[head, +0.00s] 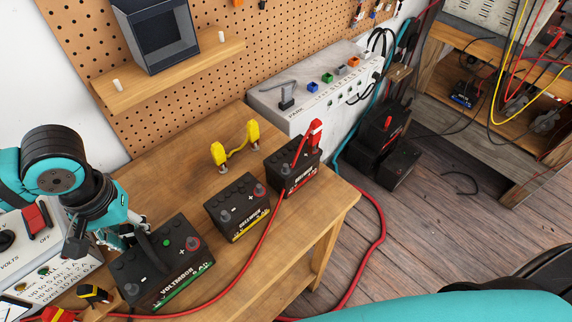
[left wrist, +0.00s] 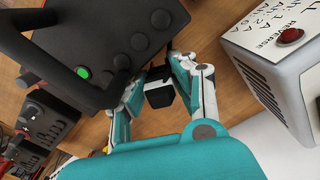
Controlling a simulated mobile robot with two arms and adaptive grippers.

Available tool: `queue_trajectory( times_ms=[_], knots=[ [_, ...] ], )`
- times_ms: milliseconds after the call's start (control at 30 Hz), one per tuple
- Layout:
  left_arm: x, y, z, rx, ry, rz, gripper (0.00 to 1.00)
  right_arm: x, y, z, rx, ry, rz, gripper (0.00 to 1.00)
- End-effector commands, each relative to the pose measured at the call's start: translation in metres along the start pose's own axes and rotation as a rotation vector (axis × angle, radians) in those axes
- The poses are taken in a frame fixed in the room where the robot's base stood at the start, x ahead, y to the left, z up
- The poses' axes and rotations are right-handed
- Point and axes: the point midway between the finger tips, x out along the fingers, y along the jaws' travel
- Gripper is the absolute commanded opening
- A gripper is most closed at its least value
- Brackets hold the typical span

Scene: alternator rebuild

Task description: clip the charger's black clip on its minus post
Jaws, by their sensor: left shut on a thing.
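My left gripper (head: 128,237) is just behind the left corner of the green-striped battery (head: 165,275). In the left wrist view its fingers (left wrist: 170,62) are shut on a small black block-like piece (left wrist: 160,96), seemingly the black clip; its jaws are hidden. The piece is beside the battery's case (left wrist: 90,45); I cannot tell whether they touch. The charger (head: 45,262), a pale box with a red switch, stands at the left. A red clip (head: 315,133) is on the red-striped battery (head: 293,172). My right gripper is out of view.
A red cable (head: 262,240) crosses the bench. Black-yellow (head: 95,293) and red-yellow (head: 60,314) pieces lie at the lower left. A shelf (head: 170,72) overhangs the back.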

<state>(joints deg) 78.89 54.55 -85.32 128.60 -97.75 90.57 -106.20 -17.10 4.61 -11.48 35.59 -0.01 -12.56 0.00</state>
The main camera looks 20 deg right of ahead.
Motion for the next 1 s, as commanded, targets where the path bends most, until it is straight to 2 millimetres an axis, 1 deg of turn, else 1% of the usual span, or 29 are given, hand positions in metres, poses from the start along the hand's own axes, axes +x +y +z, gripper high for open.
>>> queue_trajectory(
  times_ms=[167, 267, 367, 600, 833, 867, 900, 1000],
  knots=[
    [-0.003, 0.000, 0.000, 0.000, 0.001, 0.000, 0.10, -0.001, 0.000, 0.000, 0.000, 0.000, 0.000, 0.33],
    [-0.012, 0.000, -0.001, 0.000, 0.003, 0.001, 0.10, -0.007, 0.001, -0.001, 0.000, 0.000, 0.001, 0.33],
    [-0.030, 0.001, -0.001, 0.001, 0.003, 0.001, 0.10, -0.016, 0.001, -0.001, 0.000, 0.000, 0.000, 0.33],
    [-0.090, 0.001, -0.001, 0.000, 0.003, 0.001, 0.10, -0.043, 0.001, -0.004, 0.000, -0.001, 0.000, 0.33],
    [-0.142, 0.001, -0.001, 0.001, 0.002, 0.002, 0.10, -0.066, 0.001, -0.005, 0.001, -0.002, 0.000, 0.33],
    [-0.131, 0.006, -0.001, -0.032, -0.002, 0.001, 0.10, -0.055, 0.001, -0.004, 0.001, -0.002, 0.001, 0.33],
    [-0.128, 0.011, -0.002, -0.080, -0.002, 0.000, 0.10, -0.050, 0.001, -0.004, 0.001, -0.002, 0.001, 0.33],
    [-0.129, 0.022, -0.005, -0.198, 0.000, 0.001, 0.10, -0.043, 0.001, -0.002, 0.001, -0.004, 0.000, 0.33]
  ],
)
